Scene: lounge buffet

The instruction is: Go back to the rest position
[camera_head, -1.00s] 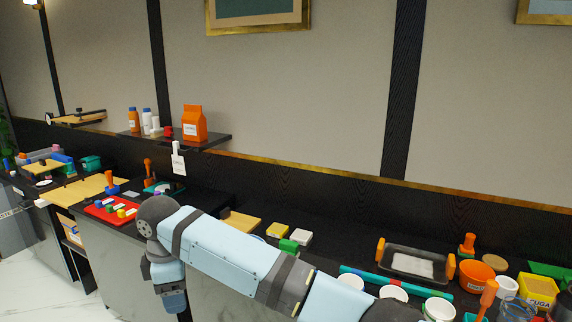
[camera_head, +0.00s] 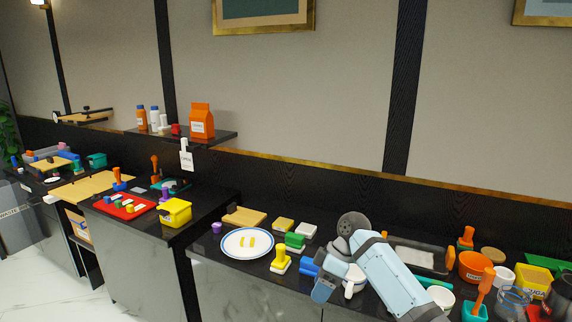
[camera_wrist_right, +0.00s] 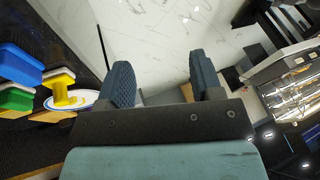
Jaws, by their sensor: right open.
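My right arm comes in from the lower right in the head view. Its gripper (camera_head: 323,290) hangs at the front edge of the counter, beside a white cup. In the right wrist view the two dark fingers of the right gripper (camera_wrist_right: 162,78) stand apart with nothing between them, over the pale marble floor. My left gripper is not in view.
Open floor lies in front.

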